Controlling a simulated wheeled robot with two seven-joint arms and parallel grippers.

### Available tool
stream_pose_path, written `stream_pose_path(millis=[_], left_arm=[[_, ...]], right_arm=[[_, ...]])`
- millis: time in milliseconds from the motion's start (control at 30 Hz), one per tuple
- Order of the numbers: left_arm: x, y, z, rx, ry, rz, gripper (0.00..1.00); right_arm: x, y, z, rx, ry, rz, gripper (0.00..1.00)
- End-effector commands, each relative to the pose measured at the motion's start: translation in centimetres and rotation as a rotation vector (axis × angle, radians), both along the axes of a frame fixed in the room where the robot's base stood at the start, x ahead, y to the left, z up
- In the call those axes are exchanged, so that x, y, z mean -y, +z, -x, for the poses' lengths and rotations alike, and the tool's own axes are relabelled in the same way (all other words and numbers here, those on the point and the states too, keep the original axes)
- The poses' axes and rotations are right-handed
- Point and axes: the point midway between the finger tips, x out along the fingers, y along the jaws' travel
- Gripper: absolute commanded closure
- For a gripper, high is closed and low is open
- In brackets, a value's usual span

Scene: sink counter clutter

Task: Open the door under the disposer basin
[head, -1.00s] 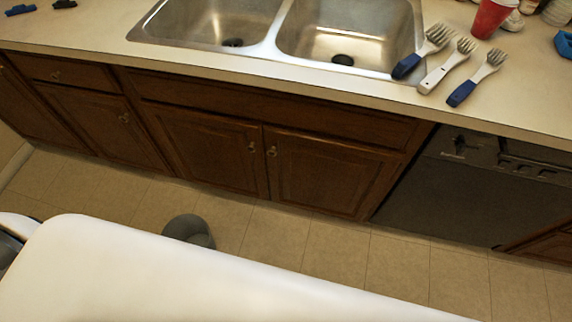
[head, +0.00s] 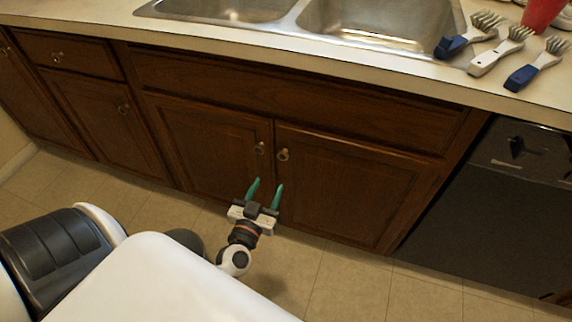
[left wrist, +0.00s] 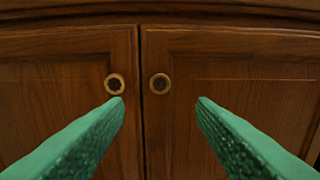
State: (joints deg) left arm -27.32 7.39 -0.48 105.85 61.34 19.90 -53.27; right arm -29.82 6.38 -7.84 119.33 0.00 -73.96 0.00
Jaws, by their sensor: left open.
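Two brown wooden doors, left (head: 205,165) and right (head: 345,190), stand shut below the two steel basins, left (head: 225,10) and right (head: 365,22). I cannot tell which basin has the disposer. Each door has a round knob near the middle seam, left (head: 260,148) and right (head: 283,155). My left gripper (head: 267,184) is open, its green fingers pointing at the doors just below the knobs. In the left wrist view the right door's knob (left wrist: 160,83) shows between and just above the fingertips (left wrist: 161,100); the left knob (left wrist: 114,84) is above the left fingertip. My right gripper is out of view.
A black dishwasher (head: 480,210) stands right of the doors. More cabinet doors and a drawer (head: 70,55) are at left. Several brushes (head: 500,52) and a red cup (head: 541,14) sit on the counter (head: 350,58). The tiled floor (head: 340,285) before the cabinets is clear.

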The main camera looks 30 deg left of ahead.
Motion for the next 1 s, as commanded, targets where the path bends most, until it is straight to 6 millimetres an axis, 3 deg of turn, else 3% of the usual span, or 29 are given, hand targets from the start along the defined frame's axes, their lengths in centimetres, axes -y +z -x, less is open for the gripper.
stream_pose_path(millis=[300, 500, 700, 1000], left_arm=[[-1.4, 0.0, -6.2, 0.003, 0.0, 0.002, 0.49], [-2.1, 0.0, -9.2, 0.0, -0.001, 0.002, 0.49], [-2.5, -0.1, -10.5, -0.002, -0.002, 0.001, 0.49], [-2.5, 0.0, -10.6, -0.002, -0.002, 0.0, 0.52]], right_arm=[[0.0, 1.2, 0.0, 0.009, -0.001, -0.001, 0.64], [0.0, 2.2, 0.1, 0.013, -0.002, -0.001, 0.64], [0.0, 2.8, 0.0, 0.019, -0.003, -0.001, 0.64], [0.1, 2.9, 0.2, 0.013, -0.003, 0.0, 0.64]])
